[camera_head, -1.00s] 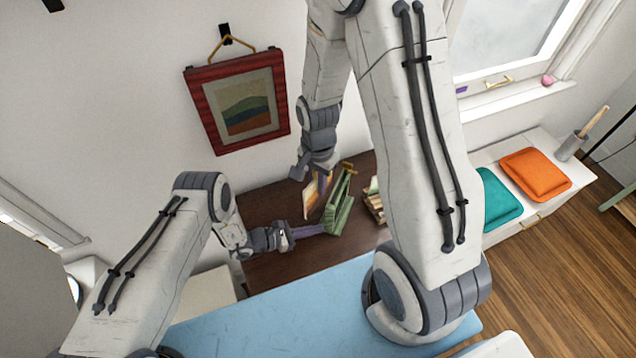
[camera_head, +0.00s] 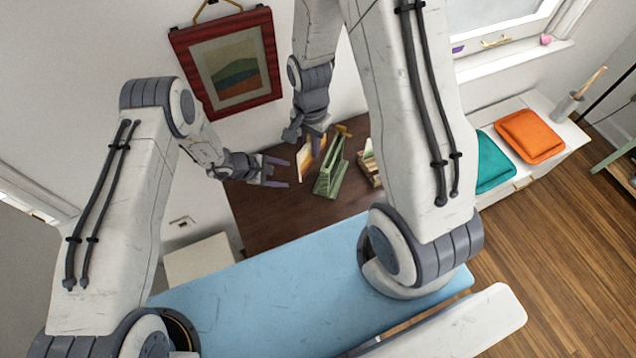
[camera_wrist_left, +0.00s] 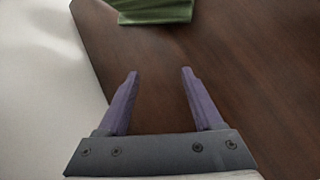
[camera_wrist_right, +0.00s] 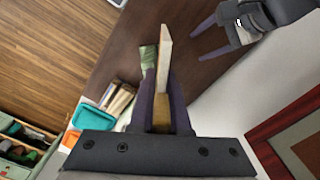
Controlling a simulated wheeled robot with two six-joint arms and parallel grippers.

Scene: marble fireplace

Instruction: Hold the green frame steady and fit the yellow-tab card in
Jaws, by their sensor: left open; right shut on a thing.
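The green frame (camera_head: 331,176) stands on the dark brown table. Its edge shows at the top of the left wrist view (camera_wrist_left: 155,10). My left gripper (camera_head: 287,172) is open and empty, to the left of the green frame and apart from it; its purple fingers (camera_wrist_left: 160,78) also show wide apart in the left wrist view. My right gripper (camera_wrist_right: 161,100) is shut on the card's yellow tab (camera_wrist_right: 162,115). The card (camera_wrist_right: 165,60) shows nearly edge-on beyond the tab. In the head view the card (camera_head: 311,160) is upright, just left of the green frame. Its lower edge is unclear.
A small stack of wooden pieces (camera_head: 368,168) lies right of the green frame. The dark table (camera_head: 265,215) has free room at the left and front. A red-framed picture (camera_head: 228,62) hangs on the wall behind. Teal (camera_head: 495,165) and orange (camera_head: 530,137) cushions lie on a white bench.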

